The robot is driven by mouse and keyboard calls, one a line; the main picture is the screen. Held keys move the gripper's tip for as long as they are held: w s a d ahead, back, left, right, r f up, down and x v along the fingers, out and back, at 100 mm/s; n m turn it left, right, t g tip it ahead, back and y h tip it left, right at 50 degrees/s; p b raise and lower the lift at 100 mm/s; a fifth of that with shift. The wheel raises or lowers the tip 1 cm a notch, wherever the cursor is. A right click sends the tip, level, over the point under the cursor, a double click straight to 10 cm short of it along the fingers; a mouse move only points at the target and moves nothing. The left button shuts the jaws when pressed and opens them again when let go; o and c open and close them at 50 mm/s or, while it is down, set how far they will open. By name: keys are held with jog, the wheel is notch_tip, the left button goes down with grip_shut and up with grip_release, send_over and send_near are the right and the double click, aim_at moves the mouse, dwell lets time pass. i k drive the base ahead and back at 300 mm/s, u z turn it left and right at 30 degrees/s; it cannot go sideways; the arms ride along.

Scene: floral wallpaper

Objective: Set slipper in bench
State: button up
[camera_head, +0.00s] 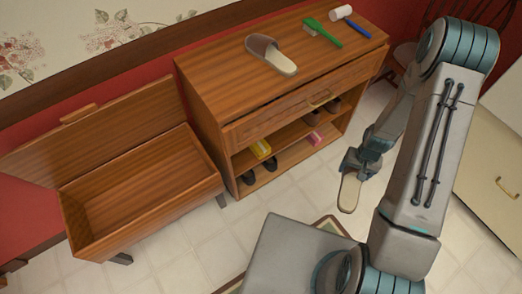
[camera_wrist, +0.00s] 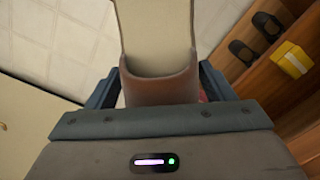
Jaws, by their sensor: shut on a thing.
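My gripper (camera_head: 361,164) is shut on a slipper (camera_head: 349,193), which hangs below it with its pale sole side showing, in front of the cabinet. The slipper also shows in the wrist view (camera_wrist: 157,88), its brown upper between the two fingers and its pale insole pointing away. A second slipper (camera_head: 271,54), brown with a light insole, lies on the cabinet top. The wooden bench (camera_head: 152,218) stands at the left with its lid (camera_head: 100,133) raised. Its inside looks empty.
The cabinet (camera_head: 205,104) stands between bench and gripper, its drawer nearly closed. Its shelves hold dark shoes and a yellow box (camera_head: 261,149). A green brush (camera_head: 321,33) and a white-headed mallet (camera_head: 342,13) lie on top. The tiled floor before the bench is clear.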

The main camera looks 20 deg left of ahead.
aim_at(123, 216)
jog(key=z, duration=1.65)
jog(key=k, duration=2.65)
jog(key=u, duration=2.25)
jog(key=i, duration=0.5)
jog(key=u, duration=0.05)
